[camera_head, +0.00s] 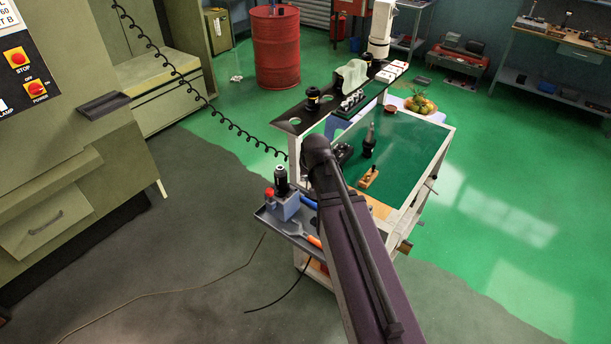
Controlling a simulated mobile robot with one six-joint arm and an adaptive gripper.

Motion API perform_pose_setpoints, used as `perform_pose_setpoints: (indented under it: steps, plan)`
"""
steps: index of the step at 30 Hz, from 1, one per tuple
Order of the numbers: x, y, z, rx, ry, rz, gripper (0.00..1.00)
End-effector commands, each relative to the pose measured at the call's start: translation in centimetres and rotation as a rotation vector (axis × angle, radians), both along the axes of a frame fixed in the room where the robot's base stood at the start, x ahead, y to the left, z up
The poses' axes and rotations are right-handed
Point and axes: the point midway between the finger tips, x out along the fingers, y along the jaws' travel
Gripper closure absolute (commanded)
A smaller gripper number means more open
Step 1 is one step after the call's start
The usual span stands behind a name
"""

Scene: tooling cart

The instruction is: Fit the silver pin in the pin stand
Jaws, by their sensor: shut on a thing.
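I cannot make out my gripper; my own arm (352,235) rises from the bottom edge to a dark joint over the cart's left side and covers what lies behind it. A silver pin cannot be told apart at this size. No pin stand can be named for sure.
A dark upright tool holder (369,141) stands on the green top, with a low dark object (343,153) beside my arm. The green top's right part is clear.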

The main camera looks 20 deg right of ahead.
Motion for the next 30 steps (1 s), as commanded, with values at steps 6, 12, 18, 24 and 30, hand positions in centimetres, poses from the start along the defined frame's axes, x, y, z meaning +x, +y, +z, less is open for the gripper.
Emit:
perform_pose_setpoints:
  steps: [6, 12, 18, 24, 30]
  plan:
    - [0.0, 0.0, 0.0, 0.000, 0.000, 0.000, 1.00]
    - [0.0, 0.0, 0.0, 0.000, 0.000, 0.001, 1.00]
    - [0.0, 0.0, 0.0, 0.000, 0.000, 0.001, 1.00]
    - [0.0, 0.0, -0.2, 0.000, 0.000, 0.001, 1.00]
    - [0.0, 0.0, -1.6, 0.000, 0.000, 0.001, 1.00]
